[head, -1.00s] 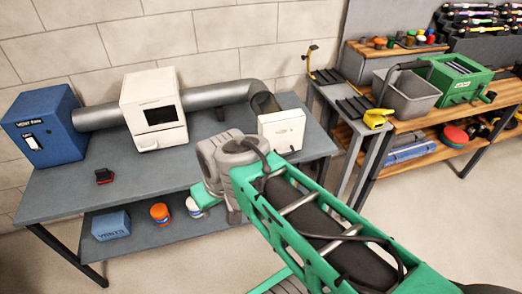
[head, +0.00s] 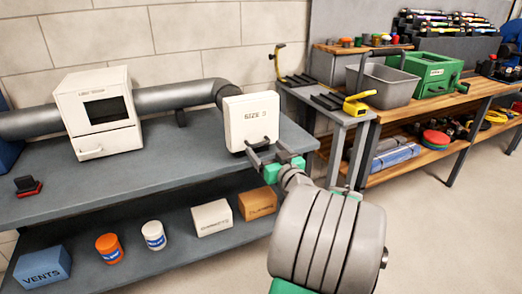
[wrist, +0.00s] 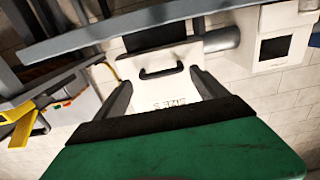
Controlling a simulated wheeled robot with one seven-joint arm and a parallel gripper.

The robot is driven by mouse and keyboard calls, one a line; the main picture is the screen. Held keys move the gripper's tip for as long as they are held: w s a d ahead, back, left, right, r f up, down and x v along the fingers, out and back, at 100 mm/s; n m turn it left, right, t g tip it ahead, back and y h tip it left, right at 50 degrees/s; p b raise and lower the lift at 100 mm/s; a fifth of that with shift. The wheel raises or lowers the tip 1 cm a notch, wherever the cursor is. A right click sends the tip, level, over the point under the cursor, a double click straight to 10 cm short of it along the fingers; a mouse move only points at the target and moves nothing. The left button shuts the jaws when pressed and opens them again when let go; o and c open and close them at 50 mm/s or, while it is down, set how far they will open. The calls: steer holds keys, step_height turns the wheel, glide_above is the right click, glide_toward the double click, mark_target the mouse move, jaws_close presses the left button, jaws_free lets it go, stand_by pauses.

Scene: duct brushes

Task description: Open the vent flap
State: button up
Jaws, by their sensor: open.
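The vent flap is a white square panel marked SIZE 3 (head: 251,118), standing upright in front of the duct's bent end. A dark handle sits at its lower edge, partly behind my fingers in the head view. In the wrist view, which is upside down, the flap (wrist: 165,92) and its dark bar handle (wrist: 160,72) lie between my fingers. My gripper (head: 262,152) is open just in front of the flap's lower edge. In the wrist view my gripper (wrist: 161,80) has its fingertips either side of the handle; I cannot tell if they touch anything.
A grey duct (head: 180,97) runs left to a white box with a dark window (head: 100,112). A red-and-black item (head: 27,187) lies on the grey bench (head: 150,182). Boxes and jars fill the lower shelf. A side stand with a yellow tool (head: 358,104) is at right.

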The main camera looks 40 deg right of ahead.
mark_target(262, 144)
steer(key=x, duration=0.4)
steer(key=shift+w, duration=0.1)
steer(key=shift+d, duration=0.1)
steer(key=c, duration=1.8)
